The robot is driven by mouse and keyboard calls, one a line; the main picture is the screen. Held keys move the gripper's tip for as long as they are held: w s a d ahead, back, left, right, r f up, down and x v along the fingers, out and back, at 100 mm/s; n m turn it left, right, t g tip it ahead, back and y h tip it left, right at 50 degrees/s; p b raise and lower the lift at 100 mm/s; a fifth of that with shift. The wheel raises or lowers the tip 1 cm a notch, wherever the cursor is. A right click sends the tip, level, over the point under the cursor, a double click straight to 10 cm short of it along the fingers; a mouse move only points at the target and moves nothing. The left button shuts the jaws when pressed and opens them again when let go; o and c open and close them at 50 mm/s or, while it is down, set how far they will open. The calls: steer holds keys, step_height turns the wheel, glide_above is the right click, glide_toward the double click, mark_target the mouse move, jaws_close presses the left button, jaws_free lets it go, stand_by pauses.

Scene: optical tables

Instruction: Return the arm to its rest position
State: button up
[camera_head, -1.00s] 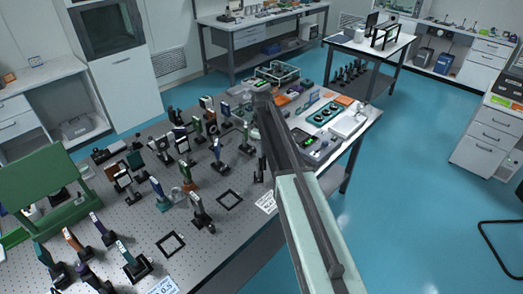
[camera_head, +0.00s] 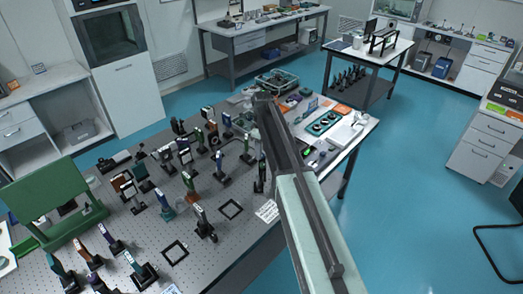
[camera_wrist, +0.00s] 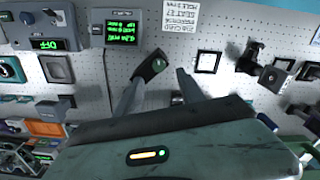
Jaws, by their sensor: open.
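My arm (camera_head: 300,200) reaches up from the bottom of the head view, over the right part of the perforated optical table (camera_head: 245,237). Its end hides my gripper in that view. In the wrist view my gripper (camera_wrist: 160,82) shows two grey fingers spread apart, with bare table between them and nothing held. A small dark mount with a green round face (camera_wrist: 154,64) is at the left fingertip; I cannot tell whether they touch.
Several post-mounted optics (camera_head: 200,217) crowd the table left of my arm, with a green panel (camera_head: 57,195) at far left. Boxes and instruments (camera_head: 322,122) fill its right end. Blue floor (camera_head: 420,190) is open to the right. A drawer cabinet (camera_head: 482,145) stands beyond.

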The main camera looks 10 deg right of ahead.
stand_by(0.4)
steer(key=s+f+m+b, duration=0.3)
steer(key=s+f+b, duration=0.2)
steer(key=s, duration=0.4)
steer(key=s+f+m+b, duration=0.4)
steer(key=s+f+b, duration=0.1)
steer(key=s, duration=0.4)
steer(key=s+f+m+b, duration=0.3)
steer(key=s+f+b, duration=0.2)
steer(key=s, duration=0.4)
steer(key=shift+s+f+m+b, duration=0.3)
steer(key=shift+s+f+b, duration=0.05)
steer(key=shift+b, duration=0.2)
steer(key=shift+d, duration=0.1)
